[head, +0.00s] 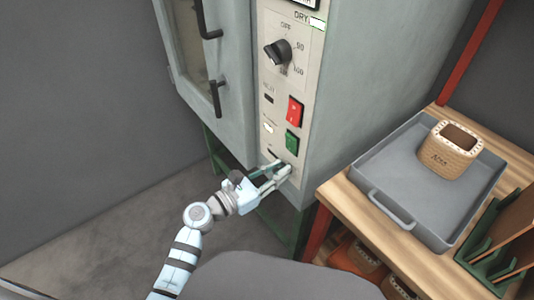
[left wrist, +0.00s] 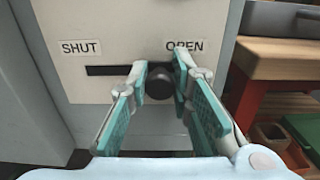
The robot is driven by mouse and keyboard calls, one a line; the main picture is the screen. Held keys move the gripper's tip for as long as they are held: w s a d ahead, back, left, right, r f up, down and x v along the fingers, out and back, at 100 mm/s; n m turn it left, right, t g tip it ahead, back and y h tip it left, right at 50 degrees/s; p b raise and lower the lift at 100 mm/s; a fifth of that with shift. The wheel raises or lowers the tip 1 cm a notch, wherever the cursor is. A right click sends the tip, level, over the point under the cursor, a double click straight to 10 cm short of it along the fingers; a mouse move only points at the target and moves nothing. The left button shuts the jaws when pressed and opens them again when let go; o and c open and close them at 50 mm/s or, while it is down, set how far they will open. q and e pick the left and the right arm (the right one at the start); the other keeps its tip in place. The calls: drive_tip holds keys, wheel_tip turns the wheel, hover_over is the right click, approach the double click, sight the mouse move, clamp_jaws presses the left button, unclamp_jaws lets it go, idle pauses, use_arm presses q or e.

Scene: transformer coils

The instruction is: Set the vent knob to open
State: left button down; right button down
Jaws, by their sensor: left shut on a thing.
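The vent knob (left wrist: 158,84) is a dark round knob on a dark horizontal slot (left wrist: 105,70), low on the oven's pale panel. It sits right of the slot's middle, nearer the OPEN label (left wrist: 185,46) than the SHUT label (left wrist: 81,47). The slot's right end is hidden by a finger. My left gripper (left wrist: 160,72) has its two teal-padded fingers on either side of the knob, shut on it. In the head view my left gripper (head: 277,171) is at the panel's bottom and hides the knob. My right gripper is not in view.
Above on the panel are a dial (head: 278,53), a red switch (head: 295,110) and a green switch (head: 292,142). The oven door has dark handles (head: 216,98). A wooden bench (head: 345,200) to the right bears a grey tray (head: 390,160) with a coil (head: 447,155) in it.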

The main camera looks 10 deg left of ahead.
use_arm(q)
drive_tip(key=shift+s+d, duration=0.25)
drive_tip(key=shift+f, duration=0.15)
drive_tip(key=c, duration=1.4)
unclamp_jaws()
drive_tip(key=shift+c, duration=0.2)
drive_tip(key=v, duration=1.2)
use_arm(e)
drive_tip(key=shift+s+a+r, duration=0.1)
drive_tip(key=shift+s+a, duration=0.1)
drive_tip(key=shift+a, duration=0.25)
use_arm(q)
drive_tip(key=shift+s, duration=0.1)
